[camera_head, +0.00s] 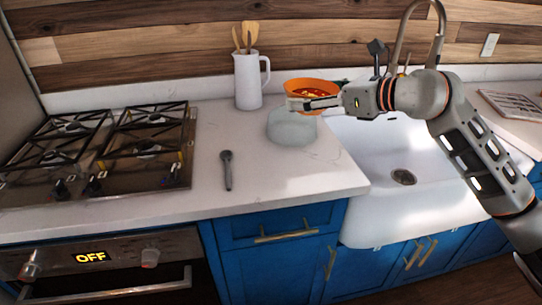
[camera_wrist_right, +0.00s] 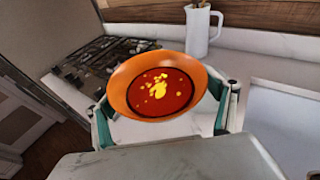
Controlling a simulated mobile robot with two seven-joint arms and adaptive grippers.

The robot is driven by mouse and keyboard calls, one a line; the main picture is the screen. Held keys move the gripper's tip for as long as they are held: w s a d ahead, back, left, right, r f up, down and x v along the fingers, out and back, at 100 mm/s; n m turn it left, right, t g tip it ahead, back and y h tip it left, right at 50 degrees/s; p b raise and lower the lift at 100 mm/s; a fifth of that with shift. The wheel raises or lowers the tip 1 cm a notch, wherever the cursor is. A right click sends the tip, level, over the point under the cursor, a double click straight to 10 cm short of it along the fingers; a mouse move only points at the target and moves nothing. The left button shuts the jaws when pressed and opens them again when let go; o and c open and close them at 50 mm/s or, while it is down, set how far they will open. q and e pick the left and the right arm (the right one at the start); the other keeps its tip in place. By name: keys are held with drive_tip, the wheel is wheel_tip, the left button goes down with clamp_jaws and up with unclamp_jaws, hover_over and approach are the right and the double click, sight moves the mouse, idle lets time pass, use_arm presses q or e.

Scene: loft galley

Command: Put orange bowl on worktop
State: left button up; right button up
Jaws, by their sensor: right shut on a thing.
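The orange bowl (camera_head: 318,84), with red contents and yellow bits, shows above the right part of the worktop (camera_head: 278,178). In the right wrist view the bowl (camera_wrist_right: 128,88) sits between the fingers. My right gripper (camera_head: 292,103) is shut on the bowl and partly covers it in the head view. A pale, rounded object (camera_head: 291,128) stands on the worktop just below the gripper. Whether the bowl touches anything beneath it is hidden. My left gripper is in neither view.
A white jug (camera_head: 248,82) with wooden utensils stands at the back. A dark utensil (camera_head: 227,170) lies on the worktop. The gas hob (camera_head: 150,150) is at left and the white sink (camera_head: 425,185) at right. The worktop's front middle is mostly clear.

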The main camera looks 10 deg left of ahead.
drive_tip(key=shift+w+a+r+b, duration=0.3)
drive_tip(key=shift+w+a+r, duration=0.45)
drive_tip(key=shift+a, duration=0.15)
wheel_tip(320, 180, down, 14)
drive_tip(key=shift+f+b, duration=0.25)
drive_tip(key=shift+b, duration=0.25)
drive_tip(key=shift+f, duration=0.7)
wheel_tip(320, 180, down, 4)
drive_tip(key=shift+b, duration=0.35)
drive_tip(key=o, duration=2)
drive_tip(key=shift+f, duration=0.2)
